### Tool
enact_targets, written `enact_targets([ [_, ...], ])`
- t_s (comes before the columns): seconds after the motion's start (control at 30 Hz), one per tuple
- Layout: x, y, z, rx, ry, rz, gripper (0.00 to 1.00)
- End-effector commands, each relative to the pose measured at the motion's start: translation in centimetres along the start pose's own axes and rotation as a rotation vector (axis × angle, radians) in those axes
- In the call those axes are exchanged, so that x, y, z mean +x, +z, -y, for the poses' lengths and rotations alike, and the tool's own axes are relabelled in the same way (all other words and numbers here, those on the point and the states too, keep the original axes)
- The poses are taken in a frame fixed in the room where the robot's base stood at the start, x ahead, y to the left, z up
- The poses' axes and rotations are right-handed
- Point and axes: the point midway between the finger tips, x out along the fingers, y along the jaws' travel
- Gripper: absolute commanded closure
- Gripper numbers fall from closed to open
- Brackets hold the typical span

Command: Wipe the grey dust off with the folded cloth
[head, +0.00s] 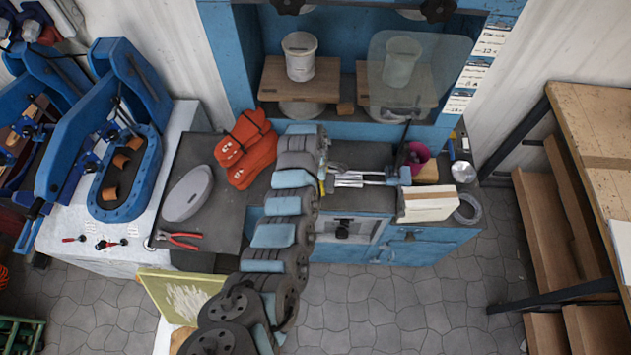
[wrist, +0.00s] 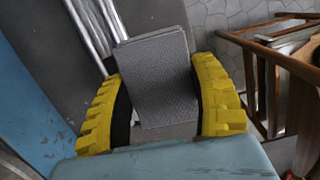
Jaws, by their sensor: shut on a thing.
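My gripper (wrist: 157,75) shows in the wrist view with its two yellow ribbed fingers on either side of a grey, finely textured folded cloth (wrist: 152,88). The fingers are shut on the cloth, which stands out past their tips. In the head view the end of my arm with the gripper (head: 323,178) is over the dark bench top, left of some silver rods (head: 360,179). The cloth is not clear in the head view.
A pale block (head: 430,203), a magenta cup (head: 415,155) and a wire coil (head: 468,209) are right. The blue press (head: 228,65) stands behind.

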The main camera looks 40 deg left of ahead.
Motion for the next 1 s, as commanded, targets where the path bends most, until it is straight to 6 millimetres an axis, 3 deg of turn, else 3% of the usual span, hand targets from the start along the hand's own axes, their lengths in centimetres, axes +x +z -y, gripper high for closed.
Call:
enact_targets([
  [0.2,0.7,-2.1,0.5,-0.093,0.014,0.001,0.69],
  [0.43,1.7,-2.3,0.5,-0.093,0.012,0.001,0.69],
  [1.0,6.3,-3.0,0.5,-0.092,0.011,0.001,0.69],
])
